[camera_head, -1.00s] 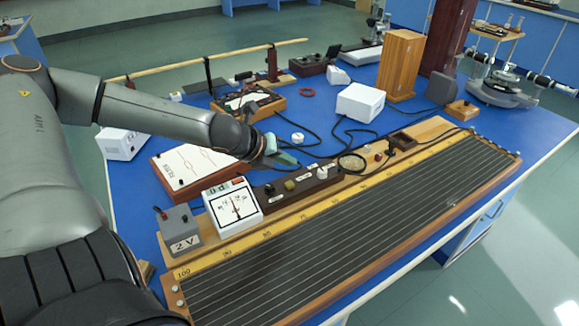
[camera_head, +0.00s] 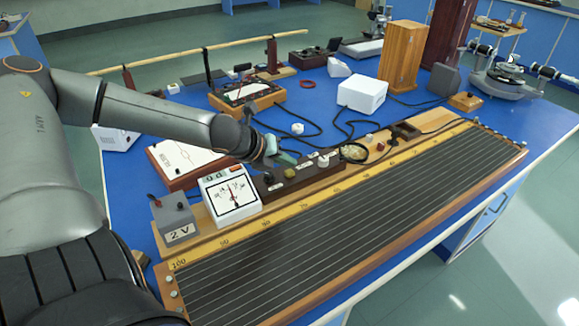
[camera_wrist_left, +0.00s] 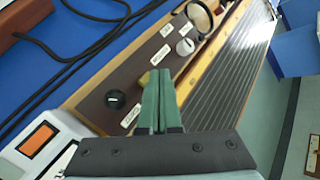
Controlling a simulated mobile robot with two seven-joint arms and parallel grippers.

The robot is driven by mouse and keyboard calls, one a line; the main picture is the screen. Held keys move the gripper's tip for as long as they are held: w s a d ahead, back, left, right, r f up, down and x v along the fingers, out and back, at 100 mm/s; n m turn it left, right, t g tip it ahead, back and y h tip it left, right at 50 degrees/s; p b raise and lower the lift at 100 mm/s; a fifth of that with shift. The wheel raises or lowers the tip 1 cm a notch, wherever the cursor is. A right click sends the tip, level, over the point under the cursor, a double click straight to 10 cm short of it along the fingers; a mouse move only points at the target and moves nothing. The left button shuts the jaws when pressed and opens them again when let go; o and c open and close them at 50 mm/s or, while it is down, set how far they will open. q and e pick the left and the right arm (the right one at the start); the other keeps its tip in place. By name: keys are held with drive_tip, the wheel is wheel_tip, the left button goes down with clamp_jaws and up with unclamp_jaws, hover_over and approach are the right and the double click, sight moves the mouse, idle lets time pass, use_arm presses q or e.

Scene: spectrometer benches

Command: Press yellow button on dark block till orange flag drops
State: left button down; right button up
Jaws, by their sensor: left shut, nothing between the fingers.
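The dark block (camera_head: 268,187) is a long brown strip on the wooden board, behind the ruled wire bed. The yellow button (camera_head: 290,173) is on its top; in the left wrist view the button (camera_wrist_left: 145,80) shows partly behind the fingers. My left gripper (camera_head: 286,158) is shut and empty. Its green fingertips (camera_wrist_left: 158,74) are right at the button; whether they touch it I cannot tell. An orange flag (camera_head: 236,168) shows at the top of the white meter; it also shows in the left wrist view (camera_wrist_left: 38,139). My right gripper is not in view.
A black knob (camera_wrist_left: 115,99) and a white knob (camera_wrist_left: 185,47) flank the button on the block. A ring lens (camera_head: 354,153) stands further along. The grey 2 V box (camera_head: 175,220) is beside the meter. Black cables (camera_head: 335,125) lie on the blue bench behind.

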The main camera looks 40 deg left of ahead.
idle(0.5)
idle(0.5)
use_arm(q)
drive_tip(key=shift+f, duration=0.15)
drive_tip(key=shift+f+b, duration=0.3)
drive_tip(key=shift+b, duration=0.1)
idle(0.5)
